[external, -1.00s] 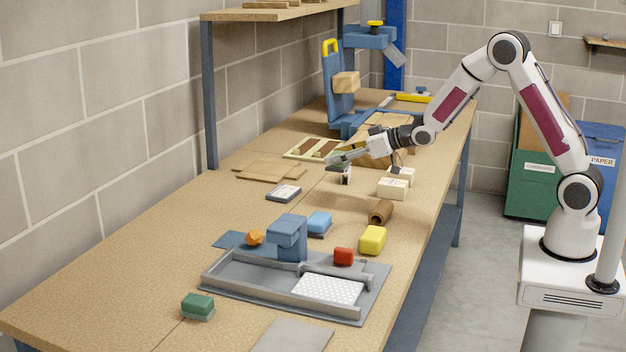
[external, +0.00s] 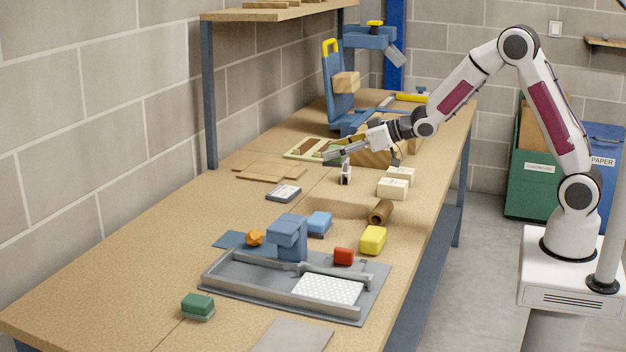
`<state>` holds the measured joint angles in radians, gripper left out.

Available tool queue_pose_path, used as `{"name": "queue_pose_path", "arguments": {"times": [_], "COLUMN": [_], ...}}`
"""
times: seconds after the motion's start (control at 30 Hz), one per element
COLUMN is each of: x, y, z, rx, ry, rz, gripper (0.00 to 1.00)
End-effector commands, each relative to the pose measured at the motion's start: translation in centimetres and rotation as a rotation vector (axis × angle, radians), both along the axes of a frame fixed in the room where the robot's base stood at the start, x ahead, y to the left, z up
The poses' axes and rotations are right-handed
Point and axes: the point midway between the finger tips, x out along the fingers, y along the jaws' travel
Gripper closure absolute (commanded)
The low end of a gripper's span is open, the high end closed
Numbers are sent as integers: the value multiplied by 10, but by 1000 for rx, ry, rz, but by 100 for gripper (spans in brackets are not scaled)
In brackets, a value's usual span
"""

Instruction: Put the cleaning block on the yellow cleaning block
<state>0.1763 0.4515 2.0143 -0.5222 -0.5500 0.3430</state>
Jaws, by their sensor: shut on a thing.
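The yellow cleaning block (external: 373,240) lies on the bench near its right edge, beside the grey metal tray. My gripper (external: 330,156) is above the middle of the bench, well behind the yellow block, with its fingers pointing left. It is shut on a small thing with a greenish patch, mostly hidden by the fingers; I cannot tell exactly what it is. Other small blocks lie on the bench: a green one (external: 197,304) at front left, a blue one (external: 319,221) left of the yellow one, and a red one (external: 343,256) on the tray.
The grey tray (external: 215,275) and a blue upright tool (external: 288,236) stand near the front. A brown cylinder (external: 380,212) and cream boxes (external: 394,187) lie behind the yellow block. A small white-and-dark object (external: 346,171) stands below my gripper. The left front bench is largely clear.

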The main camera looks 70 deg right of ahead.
Motion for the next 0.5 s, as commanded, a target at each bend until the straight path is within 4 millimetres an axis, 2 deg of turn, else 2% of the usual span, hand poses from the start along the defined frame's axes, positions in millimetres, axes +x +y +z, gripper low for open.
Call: {"name": "queue_pose_path", "arguments": {"times": [0.27, 0.5], "x": [-31, -75], "y": [65, 126], "z": [22, 31], "rx": [0, 0], "ry": [-1, 0], "rz": [170, 351], "gripper": [67, 67]}}
